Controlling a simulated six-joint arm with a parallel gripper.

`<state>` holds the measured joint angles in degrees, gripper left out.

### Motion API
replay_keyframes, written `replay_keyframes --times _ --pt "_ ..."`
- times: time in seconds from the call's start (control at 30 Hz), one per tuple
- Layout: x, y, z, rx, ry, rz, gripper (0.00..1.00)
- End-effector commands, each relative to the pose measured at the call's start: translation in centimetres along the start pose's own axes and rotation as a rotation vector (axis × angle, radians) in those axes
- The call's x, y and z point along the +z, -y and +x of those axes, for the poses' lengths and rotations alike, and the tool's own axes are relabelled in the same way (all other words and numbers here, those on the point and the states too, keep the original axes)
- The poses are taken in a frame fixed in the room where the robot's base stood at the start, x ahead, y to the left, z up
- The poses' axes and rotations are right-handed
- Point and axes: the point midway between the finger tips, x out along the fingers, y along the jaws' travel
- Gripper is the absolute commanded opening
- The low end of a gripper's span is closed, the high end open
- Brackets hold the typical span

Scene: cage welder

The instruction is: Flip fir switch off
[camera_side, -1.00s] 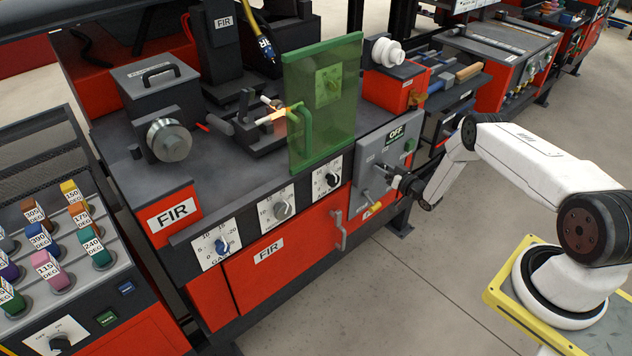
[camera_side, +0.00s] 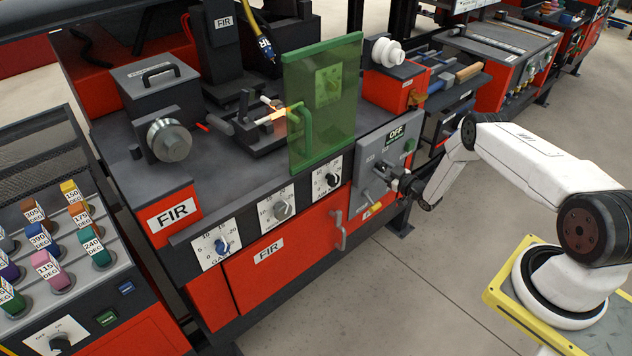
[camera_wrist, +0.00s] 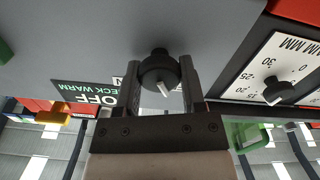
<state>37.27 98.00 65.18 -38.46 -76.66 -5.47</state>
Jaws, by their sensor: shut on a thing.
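The grey FIR switch panel (camera_side: 366,158) is on the right end of the red bench front. It has a dark OFF sign (camera_side: 396,134) at its top, which also shows upside down in the wrist view (camera_wrist: 90,96). My gripper (camera_side: 396,180) is at this panel. In the wrist view, its two fingers (camera_wrist: 160,84) stand on either side of a round black switch (camera_wrist: 158,67) with a short pale lever, and they are shut on it. In the side view, my gripper partly hides the switch, so its exact setting is unclear.
Dials with white scales (camera_side: 327,180) sit left of the panel, one close beside my gripper in the wrist view (camera_wrist: 275,90). A green button (camera_side: 409,145) and a yellow handle (camera_side: 375,208) are near the panel. A green see-through screen (camera_side: 322,100) stands above. Floor in front is clear.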

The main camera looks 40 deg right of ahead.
Motion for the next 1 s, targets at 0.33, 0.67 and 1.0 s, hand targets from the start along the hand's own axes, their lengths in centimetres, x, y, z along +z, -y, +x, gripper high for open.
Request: replay_keyframes --times 0.33,0.67,1.0 --pt "-0.1 0.0 0.1 -0.001 -0.002 -0.004 0.8" --pt "0.0 0.0 0.0 0.0 -0.001 -0.001 0.86" --pt "0.1 -0.1 -1.4 0.0 0.001 0.0 0.86"
